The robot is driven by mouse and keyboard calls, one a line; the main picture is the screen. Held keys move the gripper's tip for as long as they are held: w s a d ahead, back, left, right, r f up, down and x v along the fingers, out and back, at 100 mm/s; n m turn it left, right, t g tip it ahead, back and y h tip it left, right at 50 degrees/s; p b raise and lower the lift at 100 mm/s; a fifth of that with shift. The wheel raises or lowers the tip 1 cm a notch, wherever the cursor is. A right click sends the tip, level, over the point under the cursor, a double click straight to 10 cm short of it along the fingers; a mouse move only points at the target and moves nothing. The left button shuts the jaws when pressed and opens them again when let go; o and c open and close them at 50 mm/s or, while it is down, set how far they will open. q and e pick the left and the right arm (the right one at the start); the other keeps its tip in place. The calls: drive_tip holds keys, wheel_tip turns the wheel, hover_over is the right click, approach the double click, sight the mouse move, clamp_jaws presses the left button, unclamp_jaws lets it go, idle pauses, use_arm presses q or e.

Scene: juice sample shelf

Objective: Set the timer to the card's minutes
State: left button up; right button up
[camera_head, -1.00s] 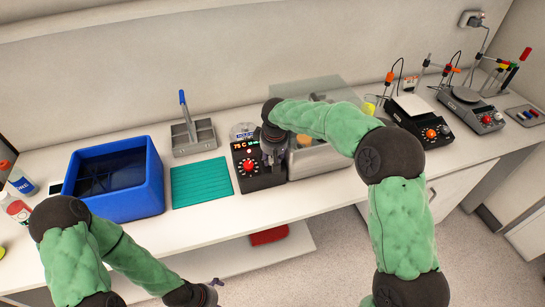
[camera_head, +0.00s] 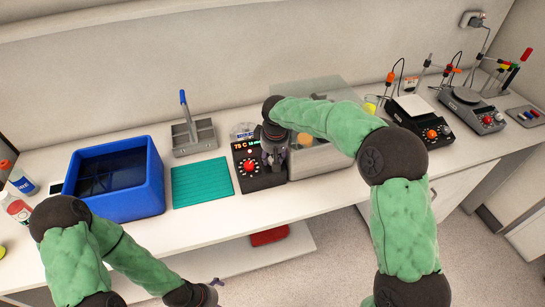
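The timer appears to be the black control unit (camera_head: 247,178) with a red dial (camera_head: 250,166) and an orange display reading "75 C" (camera_head: 243,147), beside the clear-lidded bath (camera_head: 315,157). Smaller text on the display is too small to read. My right gripper (camera_head: 274,160) points down over the right part of this unit, just right of the red dial. Its fingers are small and dark, and I cannot tell whether they are open. A small card (camera_head: 243,131) with print stands behind the unit; its text is not readable. My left gripper (camera_head: 215,284) hangs low in front of the bench, its fingers barely visible.
A blue bin (camera_head: 158,180) and teal mat (camera_head: 201,183) lie left of the unit. Hotplate and balance devices (camera_head: 424,122) stand at the right. The bench front strip is clear.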

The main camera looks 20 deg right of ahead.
drive_tip(key=v, duration=1.1)
drive_tip(key=shift+a+r, duration=0.1)
drive_tip(key=shift+r, duration=0.05)
